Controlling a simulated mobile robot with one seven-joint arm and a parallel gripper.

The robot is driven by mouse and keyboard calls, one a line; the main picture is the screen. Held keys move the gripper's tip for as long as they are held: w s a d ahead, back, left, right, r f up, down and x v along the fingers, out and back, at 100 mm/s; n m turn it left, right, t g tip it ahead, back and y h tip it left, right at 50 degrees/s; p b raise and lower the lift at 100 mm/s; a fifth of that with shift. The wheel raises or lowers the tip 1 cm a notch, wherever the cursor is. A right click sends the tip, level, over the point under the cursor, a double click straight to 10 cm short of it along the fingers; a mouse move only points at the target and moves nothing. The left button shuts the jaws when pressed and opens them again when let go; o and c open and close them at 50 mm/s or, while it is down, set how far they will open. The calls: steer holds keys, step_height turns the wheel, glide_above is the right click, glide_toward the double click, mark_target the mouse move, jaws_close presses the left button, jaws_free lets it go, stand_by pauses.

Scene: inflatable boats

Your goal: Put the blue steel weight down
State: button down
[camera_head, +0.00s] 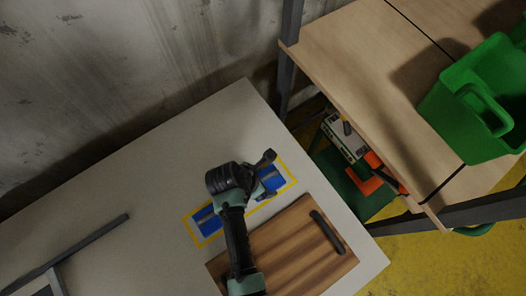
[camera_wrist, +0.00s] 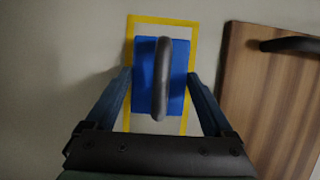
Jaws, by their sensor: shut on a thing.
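The blue steel weight (camera_wrist: 177,83) is a blue block with a dark arched handle (camera_wrist: 162,70). In the wrist view it sits between the fingers of my gripper (camera_wrist: 160,78), which is shut on its sides. The weight lies over the yellow tape outline (camera_wrist: 135,24) on the pale table, near its upper part. In the head view my gripper (camera_head: 262,174) is above the same outline (camera_head: 284,164) and partly hides the blue inside it. Another blue patch (camera_head: 205,217) shows at the outline's lower left end. I cannot tell whether the weight touches the table.
A wooden board (camera_head: 275,253) with a dark handle lies close beside the outline. A grey metal frame (camera_head: 95,255) is at the table's left. A wooden shelf (camera_head: 350,60) holding a green bin (camera_head: 470,110) stands at the right. The table's upper left is clear.

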steer(key=shift+w+f, duration=0.15)
steer(key=shift+f, duration=0.1)
jaws_free()
steer(key=shift+f, duration=0.2)
